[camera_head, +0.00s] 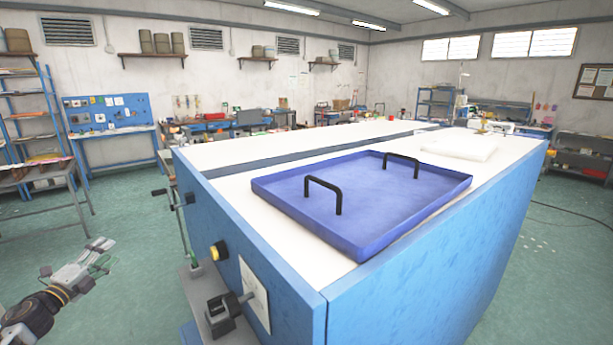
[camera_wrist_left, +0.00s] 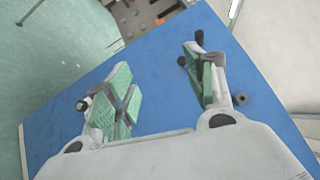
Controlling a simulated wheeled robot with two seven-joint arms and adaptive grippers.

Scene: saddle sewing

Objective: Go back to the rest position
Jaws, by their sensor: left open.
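My left gripper (camera_head: 104,256) is at the lower left of the head view, out over the green floor and to the left of the blue and white workbench (camera_head: 240,190). In the left wrist view the gripper (camera_wrist_left: 158,82) has its two green-padded fingers spread apart with nothing between them. A blue panel (camera_wrist_left: 160,115) lies behind the fingers in that view. My right gripper is not in view.
A blue tray (camera_head: 340,215) with two black handles lies on the bench top. A white slab (camera_head: 460,148) lies behind it. A black clamp-like fitting (camera_head: 222,315) and a yellow-black knob (camera_head: 219,250) stick out from the bench's left side. Open floor (camera_head: 110,215) lies left of the bench.

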